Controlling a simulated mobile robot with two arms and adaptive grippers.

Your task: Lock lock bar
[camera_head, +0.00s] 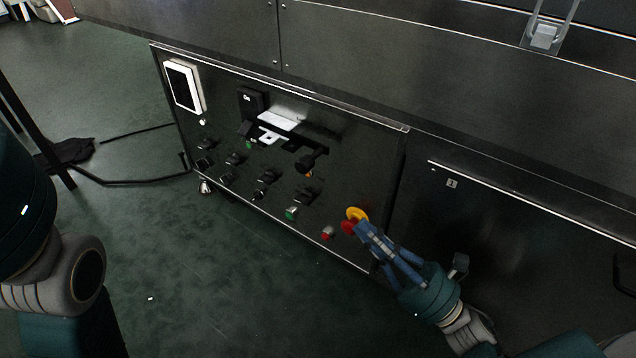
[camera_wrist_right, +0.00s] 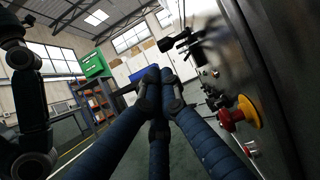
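On the dark control panel, a black switch block marked "On" (camera_head: 252,101) has a pale metal plate (camera_head: 277,121) and a dark bar beside it; I cannot tell which part is the lock bar or its exact position. A black knob-like handle (camera_head: 308,162) stands out at the bar's lower right end. My right gripper (camera_head: 361,226) has blue fingers and is below and right of these parts, close to the yellow and red stop button. In the right wrist view its fingertips (camera_wrist_right: 161,77) are together with nothing between them. My left gripper is out of view.
The yellow and red stop button (camera_wrist_right: 240,113) stands out from the panel right of my right fingers in the wrist view. Rows of small switches (camera_head: 233,158) fill the lower panel. A white-framed screen (camera_head: 184,87) is at its left. Green floor in front is open.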

